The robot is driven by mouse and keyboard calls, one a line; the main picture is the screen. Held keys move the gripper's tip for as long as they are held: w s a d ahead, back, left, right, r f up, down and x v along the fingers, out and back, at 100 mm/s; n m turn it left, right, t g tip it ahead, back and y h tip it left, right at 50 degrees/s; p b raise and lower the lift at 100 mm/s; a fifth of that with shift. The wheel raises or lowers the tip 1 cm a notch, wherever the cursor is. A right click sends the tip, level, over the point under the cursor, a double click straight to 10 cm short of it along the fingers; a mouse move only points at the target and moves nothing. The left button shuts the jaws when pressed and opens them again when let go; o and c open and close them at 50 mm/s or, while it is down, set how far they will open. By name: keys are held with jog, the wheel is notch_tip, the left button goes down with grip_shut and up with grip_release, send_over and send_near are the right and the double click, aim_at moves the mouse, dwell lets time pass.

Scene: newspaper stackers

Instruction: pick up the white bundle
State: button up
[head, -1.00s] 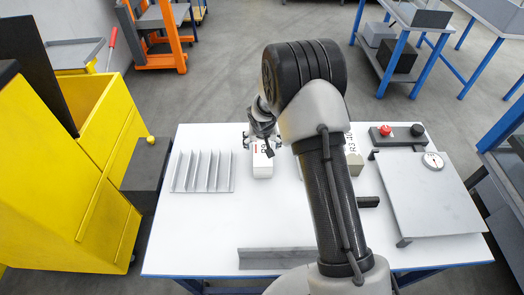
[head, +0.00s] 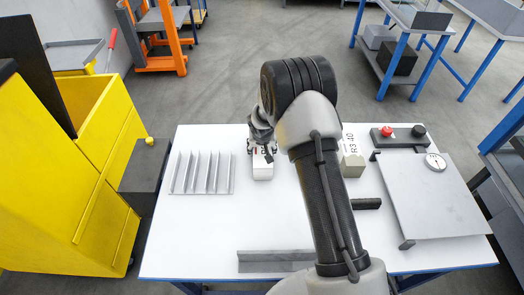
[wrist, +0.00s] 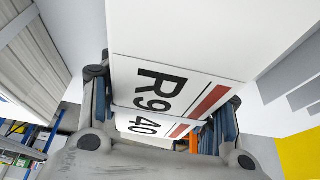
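The white bundle (head: 263,170) stands on the white table, left of my arm. In the wrist view the white bundle (wrist: 180,35) fills the upper middle, with a label reading "R9 40" and red bars. My gripper (head: 263,148) is at the bundle's far end in the head view and covers part of its top. In the wrist view my gripper (wrist: 165,115) has one finger on each side of the bundle. The fingers look spread, with a gap at the right finger; contact on the left cannot be told.
A grey slotted rack (head: 202,172) stands close left of the bundle. A grey angled rail (head: 275,260) lies in front.

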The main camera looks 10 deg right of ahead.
grip_shut()
jog(key=shift+w+r, duration=0.1)
dwell(0.6)
jog(key=shift+r, duration=0.1)
